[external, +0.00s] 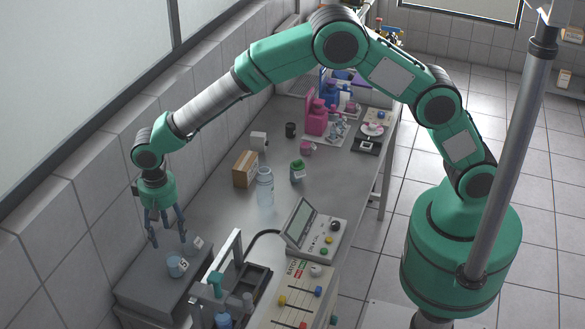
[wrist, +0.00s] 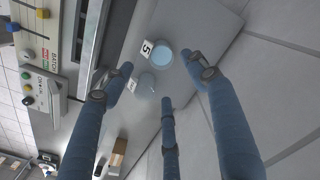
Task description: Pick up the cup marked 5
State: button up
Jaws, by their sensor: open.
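The cup marked 5 (external: 174,267) is a small light-blue cup on top of the grey box by the wall. In the wrist view the cup marked 5 (wrist: 162,56) shows its pale round opening, with a white "5" tag (wrist: 146,47) beside it. My gripper (external: 168,242) hangs above the box with its blue fingers spread and pointing down, empty. In the wrist view my gripper (wrist: 160,85) has its fingers spread around the area of the cup, apart from it. A clear cup (wrist: 147,82) stands close by with its own white tag (wrist: 132,85), hard to read.
The grey box (external: 150,290) sits beside the tiled wall. A rack frame (external: 234,260) and a control panel (external: 295,295) stand to the right. A clear bottle (external: 265,187) and a cardboard box (external: 245,169) stand farther back on the bench.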

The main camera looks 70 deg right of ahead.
send_near(174, 257)
jog(key=shift+s+a+f, duration=0.7)
jog(key=shift+a+f, duration=0.25)
jog(key=shift+a, duration=0.05)
jog(key=shift+f, duration=0.1)
jog(key=shift+s+f, duration=0.1)
jog(key=shift+f, duration=2.4)
jog(key=c, duration=1.1)
